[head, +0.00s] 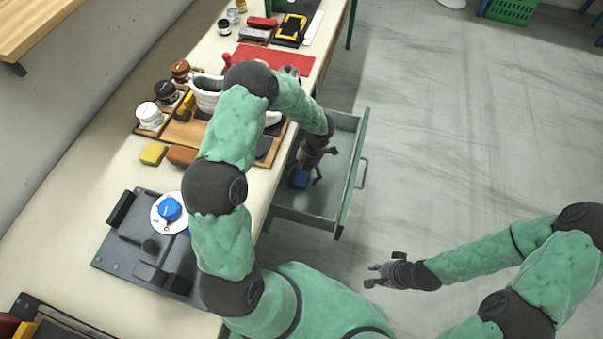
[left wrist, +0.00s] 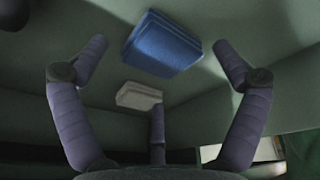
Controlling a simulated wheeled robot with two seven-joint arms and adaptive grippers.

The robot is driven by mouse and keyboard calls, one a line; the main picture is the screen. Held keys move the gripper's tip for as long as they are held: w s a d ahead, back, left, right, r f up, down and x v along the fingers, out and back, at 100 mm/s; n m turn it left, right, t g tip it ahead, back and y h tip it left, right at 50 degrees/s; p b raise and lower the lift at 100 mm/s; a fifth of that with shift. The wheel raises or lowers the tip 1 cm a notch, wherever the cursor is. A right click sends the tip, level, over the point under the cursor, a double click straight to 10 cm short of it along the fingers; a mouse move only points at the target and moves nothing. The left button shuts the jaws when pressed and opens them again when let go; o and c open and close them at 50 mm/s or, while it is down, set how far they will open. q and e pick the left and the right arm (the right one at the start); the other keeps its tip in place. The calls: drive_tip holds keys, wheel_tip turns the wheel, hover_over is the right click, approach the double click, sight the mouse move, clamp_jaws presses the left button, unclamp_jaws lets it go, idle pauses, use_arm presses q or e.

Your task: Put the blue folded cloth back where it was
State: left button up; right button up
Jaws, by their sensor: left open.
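The blue folded cloth (head: 299,179) lies in the open green drawer (head: 325,206), near the drawer's left side in the head view. In the left wrist view the cloth (left wrist: 162,44) lies on the drawer floor, beyond and between the spread fingers. My left gripper (head: 311,173) is inside the drawer, open and empty, close to the cloth; the fingers do not appear to touch it. In the left wrist view the left gripper (left wrist: 160,65) shows its fingers well apart. My right gripper (head: 373,275) is over the floor, away from the drawer, with its fingers apart.
A pale block-like item (left wrist: 139,95) lies near the cloth in the drawer. Drawer walls surround my left gripper.

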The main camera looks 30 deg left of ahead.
use_arm(q)
drive_tip(key=p+v, duration=0.3)
drive_tip(key=v, duration=0.6)
drive_tip(key=shift+r, duration=0.4)
drive_tip(key=shift+f, duration=0.1)
